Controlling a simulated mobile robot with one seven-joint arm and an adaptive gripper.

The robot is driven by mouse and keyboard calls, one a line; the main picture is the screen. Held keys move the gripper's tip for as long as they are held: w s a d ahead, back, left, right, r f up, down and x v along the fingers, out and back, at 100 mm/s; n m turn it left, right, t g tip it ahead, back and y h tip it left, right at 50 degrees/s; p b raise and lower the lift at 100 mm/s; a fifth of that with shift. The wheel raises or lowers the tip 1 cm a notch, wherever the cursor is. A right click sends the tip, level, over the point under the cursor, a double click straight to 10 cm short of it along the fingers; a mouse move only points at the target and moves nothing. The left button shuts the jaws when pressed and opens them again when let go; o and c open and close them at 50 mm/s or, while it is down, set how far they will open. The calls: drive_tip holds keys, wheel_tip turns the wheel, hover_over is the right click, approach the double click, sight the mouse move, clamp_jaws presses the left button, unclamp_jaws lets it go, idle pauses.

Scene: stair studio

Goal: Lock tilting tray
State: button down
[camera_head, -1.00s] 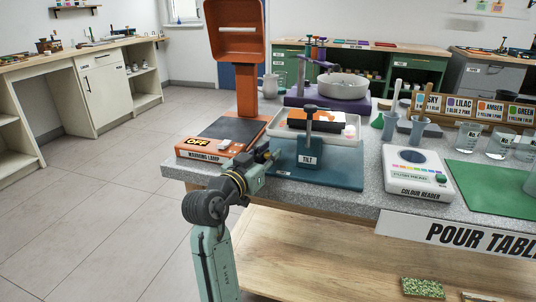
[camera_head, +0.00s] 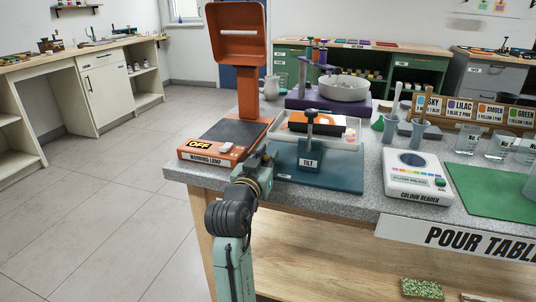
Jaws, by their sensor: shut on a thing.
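The white tilting tray (camera_head: 355,145) sits on the teal tilt stand (camera_head: 335,178), with a black-topped orange slab (camera_head: 325,124) in it. The stand has an upright teal post (camera_head: 310,131) with a dark knob, above a block labelled TILT (camera_head: 309,162). My gripper (camera_head: 268,157) is at the tray's left front corner, beside the stand. It is shut and appears to hold the tray's edge, but my own wrist hides the contact and fingertips.
The orange warming lamp (camera_head: 236,90), its sign reading OFF, stands close on the left. The colour reader (camera_head: 418,185) is on the right. A purple stand with a white bowl (camera_head: 344,88) is behind. Free floor (camera_head: 130,200) lies left of the table.

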drive_tip(key=c, duration=1.6)
unclamp_jaws()
drive_tip(key=shift+o, duration=0.2)
drive_tip(key=shift+s, duration=0.1)
drive_tip(key=v, duration=1.2)
